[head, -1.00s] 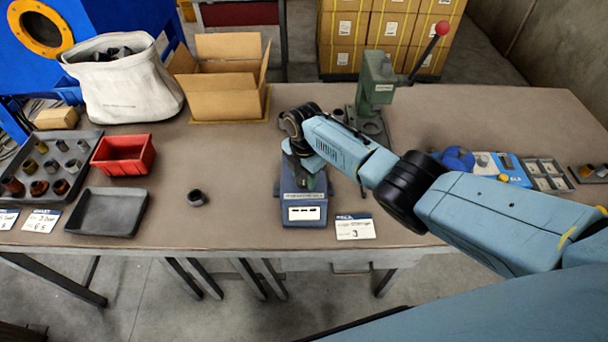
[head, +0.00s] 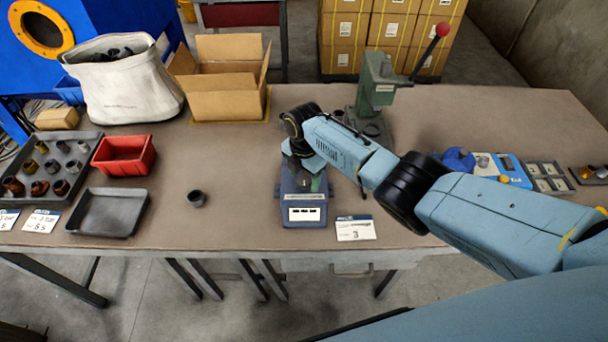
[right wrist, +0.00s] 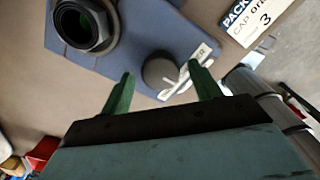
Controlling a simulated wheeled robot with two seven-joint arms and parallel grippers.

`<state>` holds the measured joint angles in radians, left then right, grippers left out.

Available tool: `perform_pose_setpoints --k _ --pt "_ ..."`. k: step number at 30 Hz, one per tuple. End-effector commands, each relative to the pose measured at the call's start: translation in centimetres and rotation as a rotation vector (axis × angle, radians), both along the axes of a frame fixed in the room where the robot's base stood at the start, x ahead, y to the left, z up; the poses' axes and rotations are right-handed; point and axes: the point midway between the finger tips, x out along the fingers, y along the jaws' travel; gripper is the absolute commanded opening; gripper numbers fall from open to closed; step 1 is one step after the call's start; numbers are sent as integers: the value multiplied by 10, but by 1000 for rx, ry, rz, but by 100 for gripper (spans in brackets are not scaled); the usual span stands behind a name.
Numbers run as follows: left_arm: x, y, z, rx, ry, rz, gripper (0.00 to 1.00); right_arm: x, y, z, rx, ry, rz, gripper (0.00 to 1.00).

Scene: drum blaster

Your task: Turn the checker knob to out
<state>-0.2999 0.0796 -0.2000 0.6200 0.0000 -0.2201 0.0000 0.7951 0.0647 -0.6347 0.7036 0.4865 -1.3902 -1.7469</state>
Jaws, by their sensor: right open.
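The checker (head: 290,209) is a blue-grey box on the bench, at the middle of the head view. In the right wrist view its blue top (right wrist: 130,62) carries a round grey knob (right wrist: 158,71) and a dark threaded ring (right wrist: 84,27). A white label with partly hidden lettering lies beside the knob. My right gripper (right wrist: 163,84) is open, its two green fingers on either side of the knob with gaps between. In the head view my right gripper (head: 312,176) is over the checker and partly hides it. My left gripper is not in view.
A numbered card (head: 355,229) lies right of the checker. A green lever press (head: 374,90) stands behind. A small dark cup (head: 197,198), a black tray (head: 108,213) and a red bin (head: 123,155) are to the left. Bench around the cup is clear.

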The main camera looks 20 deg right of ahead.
Motion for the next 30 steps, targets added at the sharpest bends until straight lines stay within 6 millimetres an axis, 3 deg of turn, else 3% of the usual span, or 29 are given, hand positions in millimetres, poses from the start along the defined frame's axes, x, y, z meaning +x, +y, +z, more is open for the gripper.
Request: perform_pose_setpoints --k 8,21,30 --pt "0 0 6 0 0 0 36 0 0 15 0 -1 0 63" --pt "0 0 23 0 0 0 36 1 0 106 0 -4 0 63" --pt "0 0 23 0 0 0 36 0 0 133 0 0 0 63"
